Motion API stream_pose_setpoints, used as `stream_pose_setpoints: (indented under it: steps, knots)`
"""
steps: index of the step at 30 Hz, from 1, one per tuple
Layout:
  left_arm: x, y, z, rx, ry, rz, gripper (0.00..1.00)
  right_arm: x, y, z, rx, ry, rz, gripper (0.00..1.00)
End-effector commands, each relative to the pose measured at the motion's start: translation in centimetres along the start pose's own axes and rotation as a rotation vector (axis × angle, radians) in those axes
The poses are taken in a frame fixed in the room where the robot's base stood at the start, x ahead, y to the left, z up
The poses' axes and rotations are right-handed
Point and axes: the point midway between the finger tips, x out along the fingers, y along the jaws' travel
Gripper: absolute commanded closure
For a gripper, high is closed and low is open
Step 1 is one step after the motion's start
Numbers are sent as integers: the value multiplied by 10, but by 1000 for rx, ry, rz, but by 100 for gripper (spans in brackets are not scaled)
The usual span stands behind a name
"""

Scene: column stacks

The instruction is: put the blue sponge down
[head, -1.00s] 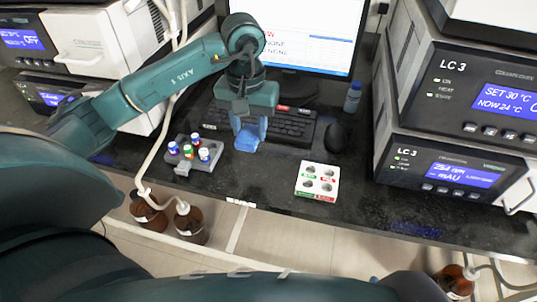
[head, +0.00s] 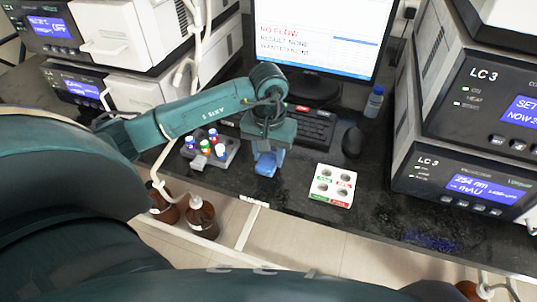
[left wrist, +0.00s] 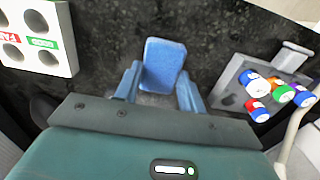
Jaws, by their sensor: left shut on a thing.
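The blue sponge (head: 266,169) is a small light-blue block in my left gripper (head: 268,158), over the dark bench between the vial tray and the white holder. In the left wrist view the sponge (left wrist: 164,64) sticks out past the fingertips of the left gripper (left wrist: 160,88), which is shut on it. The speckled bench top (left wrist: 215,35) lies beneath. I cannot tell whether the sponge touches the bench. My right gripper is not in view.
A grey tray (head: 222,158) with several capped vials stands left of the sponge, and a white holder (head: 333,186) with round holes stands right. A keyboard (head: 312,128), mouse (head: 352,141) and monitor (head: 318,45) are behind. Bare bench lies around the sponge.

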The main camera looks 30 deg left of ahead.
Motion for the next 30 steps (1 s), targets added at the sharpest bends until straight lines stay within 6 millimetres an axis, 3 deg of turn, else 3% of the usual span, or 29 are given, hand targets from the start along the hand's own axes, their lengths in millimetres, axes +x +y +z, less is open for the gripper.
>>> stream_pose_setpoints:
  steps: [12,13,18,21,30]
  knots:
    - [12,0,0,0,2,-1,85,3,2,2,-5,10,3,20]
    - [10,0,0,0,1,-1,59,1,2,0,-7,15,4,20]
    - [10,0,0,0,1,-1,45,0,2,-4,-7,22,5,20]
    - [10,0,0,0,1,-1,39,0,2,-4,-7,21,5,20]
    - [5,0,0,0,0,0,39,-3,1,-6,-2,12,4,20]
